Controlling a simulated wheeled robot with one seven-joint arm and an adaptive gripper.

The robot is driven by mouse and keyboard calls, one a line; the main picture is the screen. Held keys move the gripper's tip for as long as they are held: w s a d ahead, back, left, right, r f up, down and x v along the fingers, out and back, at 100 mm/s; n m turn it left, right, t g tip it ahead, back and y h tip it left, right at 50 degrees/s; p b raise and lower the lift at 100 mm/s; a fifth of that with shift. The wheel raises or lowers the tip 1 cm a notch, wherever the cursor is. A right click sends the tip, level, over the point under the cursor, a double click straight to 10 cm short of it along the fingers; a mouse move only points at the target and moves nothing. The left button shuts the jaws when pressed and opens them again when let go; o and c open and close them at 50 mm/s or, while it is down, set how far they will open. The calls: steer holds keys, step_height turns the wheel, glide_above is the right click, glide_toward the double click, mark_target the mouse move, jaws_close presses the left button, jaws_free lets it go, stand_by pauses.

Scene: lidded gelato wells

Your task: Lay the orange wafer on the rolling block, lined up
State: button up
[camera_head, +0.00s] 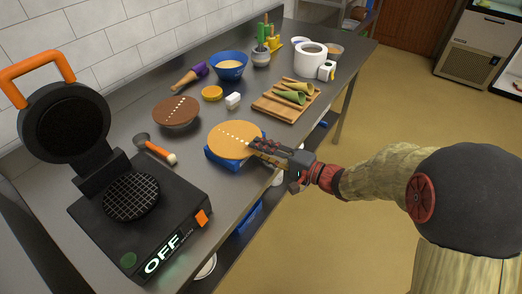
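The orange wafer (229,134) is a flat round disc with a line of pale dots running across it toward my gripper. It lies over the blue rolling block (222,160), covering most of its top; blue shows along the front and at the right. I cannot tell whether the wafer rests on the block or hangs just above it. My gripper (256,146) reaches in from the right, with its dark fingers close together at the wafer's right edge, seemingly pinching it. The finger tips and the block's right side are partly hidden.
A waffle iron (150,215) reading OFF stands open at the left front. A wooden board (270,108) with cones sits behind my gripper.

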steer(key=shift+f+v, duration=0.25)
steer(key=shift+v, duration=1)
steer(key=shift+f+v, duration=0.25)
steer(key=shift+v, duration=1)
steer(key=s+d+r+p, duration=0.2)
steer(key=d+r, duration=0.1)
steer(key=r, duration=0.1)
steer(key=shift+s+d, duration=0.2)
steer(key=shift+s, duration=0.1)
steer(key=shift+r, duration=0.15)
steer(key=v, duration=1.2)
